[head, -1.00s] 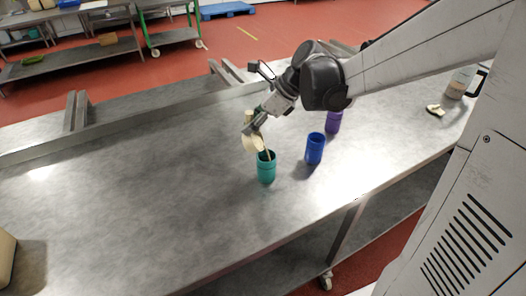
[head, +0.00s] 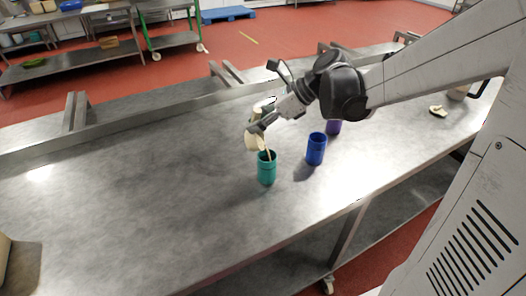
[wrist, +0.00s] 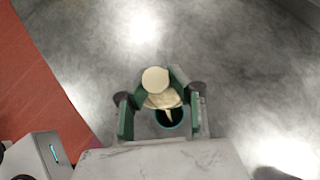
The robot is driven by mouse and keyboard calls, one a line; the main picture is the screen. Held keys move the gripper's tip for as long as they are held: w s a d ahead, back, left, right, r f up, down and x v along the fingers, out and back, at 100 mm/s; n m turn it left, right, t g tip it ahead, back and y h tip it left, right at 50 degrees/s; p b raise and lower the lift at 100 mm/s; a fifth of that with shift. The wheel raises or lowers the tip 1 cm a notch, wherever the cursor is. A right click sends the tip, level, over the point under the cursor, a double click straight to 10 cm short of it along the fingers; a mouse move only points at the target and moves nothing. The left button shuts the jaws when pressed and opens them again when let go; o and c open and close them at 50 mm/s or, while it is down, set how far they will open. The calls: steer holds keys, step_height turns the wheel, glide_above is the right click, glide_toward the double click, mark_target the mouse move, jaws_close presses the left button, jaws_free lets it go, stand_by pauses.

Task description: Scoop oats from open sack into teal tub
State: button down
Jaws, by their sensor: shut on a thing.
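The teal tub (head: 267,174) stands upright on the steel table. My gripper (head: 260,122) is shut on a cream scoop (head: 252,142), held tilted just above and behind the tub. A pale tan streak, apparently oats, runs from the scoop into the tub's mouth. The tub's fill level is hidden. A cream object (head: 4,258), cut off at the left edge, may be the oat sack; its opening is out of view.
A blue tub (head: 316,151) stands close to the right of the teal one, with a purple tub (head: 334,128) behind it. A small yellowish-and-dark item (head: 438,111) lies at the far right. The left and middle of the table (head: 130,200) are clear.

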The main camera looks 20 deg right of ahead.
steer(key=shift+s+d+y+b, duration=0.1)
steer(key=shift+d+y+b, duration=0.2)
steer(key=shift+b, duration=0.2)
steer(key=shift+s, duration=0.1)
steer(key=shift+r, duration=0.15)
steer(key=shift+y, duration=0.3)
steer(key=shift+s+d+t+b, duration=0.1)
steer(key=shift+d+t+b, duration=0.2)
steer(key=shift+b, duration=0.3)
steer(key=shift+d+y, duration=0.15)
steer(key=shift+y, duration=0.15)
steer(key=shift+s, duration=0.1)
